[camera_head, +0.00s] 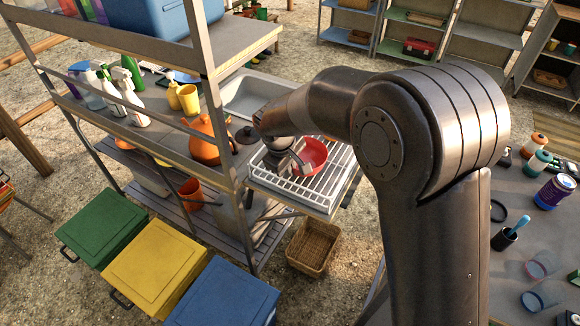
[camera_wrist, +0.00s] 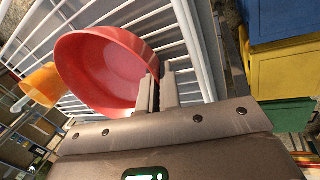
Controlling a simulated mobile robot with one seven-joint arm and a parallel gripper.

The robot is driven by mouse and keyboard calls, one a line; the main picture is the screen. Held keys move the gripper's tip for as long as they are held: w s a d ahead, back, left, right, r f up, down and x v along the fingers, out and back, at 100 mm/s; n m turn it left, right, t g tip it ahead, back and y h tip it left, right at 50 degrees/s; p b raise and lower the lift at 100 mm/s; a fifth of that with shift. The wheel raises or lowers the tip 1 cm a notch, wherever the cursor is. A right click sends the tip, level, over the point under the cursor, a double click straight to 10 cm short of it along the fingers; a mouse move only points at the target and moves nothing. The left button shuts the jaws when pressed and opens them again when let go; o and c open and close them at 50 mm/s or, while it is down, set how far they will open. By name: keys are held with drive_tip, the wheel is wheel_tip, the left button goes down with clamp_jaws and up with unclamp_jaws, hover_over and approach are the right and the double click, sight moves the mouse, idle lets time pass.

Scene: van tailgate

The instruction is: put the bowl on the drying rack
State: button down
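The red bowl (camera_head: 315,151) is over the white wire drying rack (camera_head: 322,199). In the wrist view the bowl (camera_wrist: 105,72) fills the upper middle, its hollow inside visible and empty, with the rack's wires (camera_wrist: 189,47) behind and beside it. My gripper (camera_head: 297,163) is at the bowl's near left side. In the wrist view the two fingers of my gripper (camera_wrist: 159,88) stand close together at the bowl's rim, apparently pinching its edge. Whether the bowl's base touches the wires cannot be told.
An orange kettle (camera_head: 209,140) and dark pot lid (camera_head: 247,136) stand left of the rack, a sink basin (camera_head: 258,93) behind it. The shelf's metal post (camera_head: 219,130) rises nearby. A wicker basket (camera_head: 314,246) is on the ground below. Green, yellow and blue boxes (camera_head: 158,262) stand front left.

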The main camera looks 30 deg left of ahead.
drive_tip(key=c, duration=1.6)
unclamp_jaws()
drive_tip(key=shift+c, duration=0.2)
drive_tip(key=shift+r, duration=0.1)
drive_tip(key=v, duration=1.2)
